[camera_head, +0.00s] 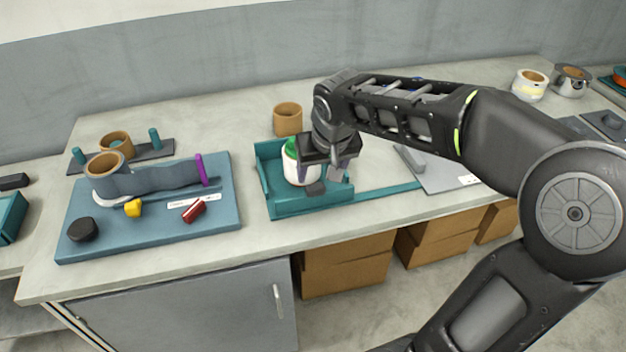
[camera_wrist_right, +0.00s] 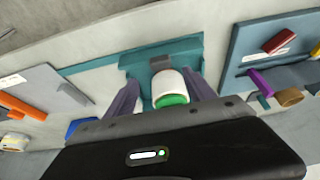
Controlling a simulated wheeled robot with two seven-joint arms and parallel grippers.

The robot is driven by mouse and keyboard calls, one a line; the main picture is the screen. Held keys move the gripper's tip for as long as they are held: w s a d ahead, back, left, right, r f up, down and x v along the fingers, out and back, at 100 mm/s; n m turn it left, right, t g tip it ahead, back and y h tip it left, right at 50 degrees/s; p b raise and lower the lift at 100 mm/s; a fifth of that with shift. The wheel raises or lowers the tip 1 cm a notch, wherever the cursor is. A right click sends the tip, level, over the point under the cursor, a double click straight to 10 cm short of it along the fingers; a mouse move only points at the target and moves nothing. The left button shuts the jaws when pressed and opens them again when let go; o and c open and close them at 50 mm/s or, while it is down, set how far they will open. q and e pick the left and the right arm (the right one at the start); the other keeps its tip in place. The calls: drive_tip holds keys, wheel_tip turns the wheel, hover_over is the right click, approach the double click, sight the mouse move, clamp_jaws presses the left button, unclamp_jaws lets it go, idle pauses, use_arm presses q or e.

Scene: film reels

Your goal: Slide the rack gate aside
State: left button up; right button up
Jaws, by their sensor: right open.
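The teal rack (camera_head: 262,170) stands near the table's front edge and also shows in the wrist view (camera_wrist_right: 190,45). A white bottle with a green cap (camera_head: 291,165) stands in it; the wrist view shows the bottle (camera_wrist_right: 168,88) too. A dark grey tab (camera_head: 316,188) sits at the rack's front, seems to belong to the gate, and shows in the wrist view (camera_wrist_right: 160,63). A teal rail (camera_head: 390,192) runs right from the rack. My right gripper (camera_head: 328,172) is open over the rack, fingers (camera_wrist_right: 162,95) either side of the bottle in the wrist picture; contact is unclear. My left gripper is out of view.
A blue board (camera_head: 110,235) with a film strip, red and yellow pieces and a black disc lies left. A tan roll (camera_head: 287,119) stands behind the rack. A grey plate (camera_head: 435,176) lies right of it. Cardboard boxes (camera_head: 345,265) are below the table.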

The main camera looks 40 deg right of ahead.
sight(315, 186)
drive_tip(key=shift+p+x, duration=0.3)
drive_tip(key=shift+x, duration=3.75)
drive_tip(key=shift+c, duration=0.2)
drive_tip(key=shift+r, duration=0.1)
clamp_jaws()
